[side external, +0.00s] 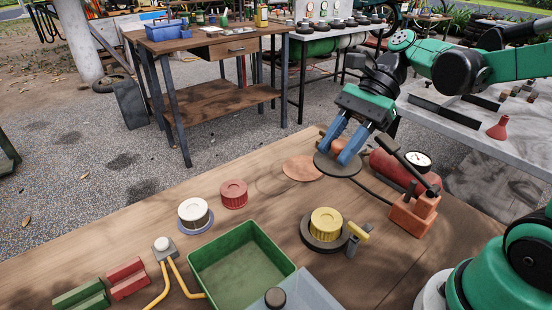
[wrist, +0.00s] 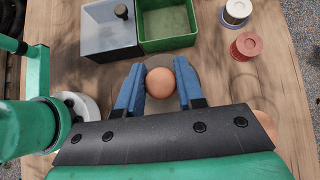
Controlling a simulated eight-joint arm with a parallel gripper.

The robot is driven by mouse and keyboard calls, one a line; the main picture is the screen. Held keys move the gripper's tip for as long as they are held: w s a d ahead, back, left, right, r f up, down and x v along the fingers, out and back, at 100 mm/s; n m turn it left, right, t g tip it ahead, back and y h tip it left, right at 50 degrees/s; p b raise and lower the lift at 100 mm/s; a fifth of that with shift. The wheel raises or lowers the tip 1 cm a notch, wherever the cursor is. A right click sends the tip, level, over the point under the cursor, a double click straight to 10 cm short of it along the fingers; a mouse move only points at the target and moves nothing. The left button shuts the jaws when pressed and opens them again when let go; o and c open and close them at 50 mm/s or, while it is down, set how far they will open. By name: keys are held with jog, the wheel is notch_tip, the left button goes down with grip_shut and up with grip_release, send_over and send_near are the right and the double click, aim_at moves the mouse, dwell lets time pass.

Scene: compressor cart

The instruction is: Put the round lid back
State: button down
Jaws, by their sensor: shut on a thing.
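The round lid (side external: 338,164) is a dark flat disc below my blue fingertips in the side view. My gripper (side external: 345,149) is shut on it, over the far right part of the wooden bench. In the wrist view, a round tan knob (wrist: 160,82) sits between the fingers of my gripper (wrist: 158,90), with part of the dark disc (wrist: 190,66) showing behind it. The disc looks roughly level. I cannot tell how high it is above the bench. A flat copper-brown disc (side external: 302,168) lies just left of it.
A yellow cap (side external: 325,223) in a dark ring stands nearer the camera. A green tray (side external: 221,243), red cap (side external: 233,194) and white cap (side external: 194,213) are left of it. A red tank with a gauge (side external: 418,161) and an orange block (side external: 413,214) stand close right of the lid.

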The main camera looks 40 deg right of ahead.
aim_at(327, 219)
notch_tip(327, 219, down, 12)
jog(key=shift+f, duration=0.2)
dwell(0.4)
jog(key=shift+f, duration=0.15)
jog(key=c, duration=0.5)
grip_release()
jog(key=shift+c, duration=0.2)
